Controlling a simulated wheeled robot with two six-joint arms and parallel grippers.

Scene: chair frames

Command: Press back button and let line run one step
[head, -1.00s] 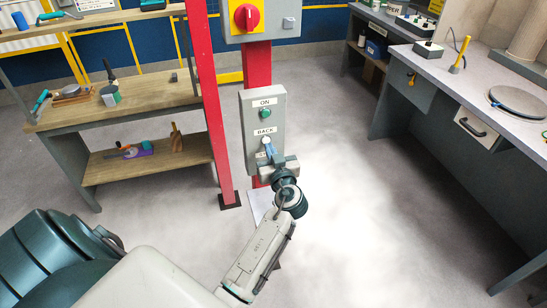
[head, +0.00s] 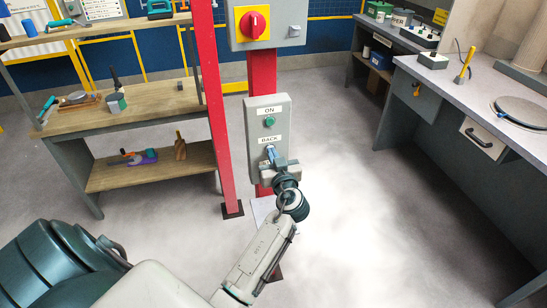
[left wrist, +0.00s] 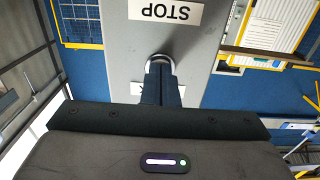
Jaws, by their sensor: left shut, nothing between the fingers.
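A grey control box (head: 282,112) hangs on a red post, with a green button (head: 270,122) under its ON label (head: 270,111). The BACK label (head: 270,140) is lower on the box, and the button under it is hidden by my left gripper (head: 271,154) in the head view. In the left wrist view, the shut, empty fingers (left wrist: 161,66) point at the pale rim of a button (left wrist: 163,57). A STOP label (left wrist: 165,11) shows upside down above it. Whether the fingertips touch the button I cannot tell. My right gripper is not in view.
A box with a red rotary switch (head: 255,21) sits higher on the post. A red upright (head: 214,100) stands just left. A wooden shelf bench (head: 140,110) is at left, a grey workbench (head: 455,85) at right. Open floor (head: 345,190) lies between.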

